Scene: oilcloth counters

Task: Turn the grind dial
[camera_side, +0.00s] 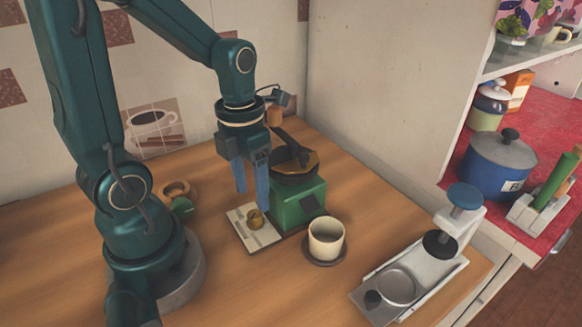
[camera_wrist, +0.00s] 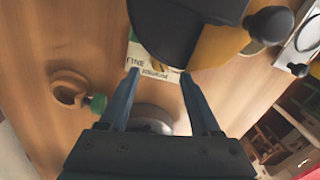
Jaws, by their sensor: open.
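A green grinder (camera_side: 300,205) with a dark and gold bowl on top stands on the wooden counter. At its left, a brass dial (camera_side: 255,219) sits on a white plate (camera_side: 240,217). My gripper (camera_side: 252,197) points down above this plate, its two blue fingers apart and nothing between them. In the wrist view the fingers (camera_wrist: 159,75) frame part of the plate (camera_wrist: 152,65), with lettering that includes "FINE". The dark and gold bowl (camera_wrist: 175,35) covers the area beyond it, and I cannot make out the dial there.
The grinder's crank (camera_side: 290,142) rises close to the right of my gripper. A cream cup (camera_side: 326,238) stands on a dark saucer at the front. A wooden ring with a green end (camera_side: 182,205) lies left. A white press stand (camera_side: 455,240) is at the right.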

